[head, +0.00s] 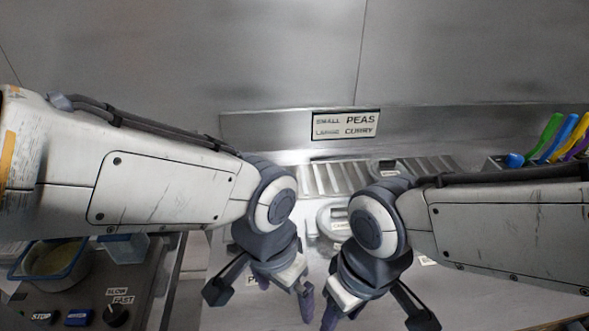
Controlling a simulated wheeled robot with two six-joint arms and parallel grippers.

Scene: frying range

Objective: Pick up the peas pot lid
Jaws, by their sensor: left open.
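A pale round lid-like piece (326,217) with a small label shows between my two arms, partly hidden by the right wrist. I cannot tell whether it is the peas pot lid. My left gripper (261,296) points down over the pale counter with its fingers apart and nothing seen between them. It is below and left of the round piece in the picture. My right gripper (375,314) also points down, fingers apart, close beside the left one. A label under the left gripper is mostly hidden, with only its first letter showing.
A wall sign (346,123) reads small peas, large curry. A slatted grille (330,177) runs along the back. At left are a fryer basin (58,262) and a control panel with a knob (116,315). Coloured-handled utensils (563,137) stand at right.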

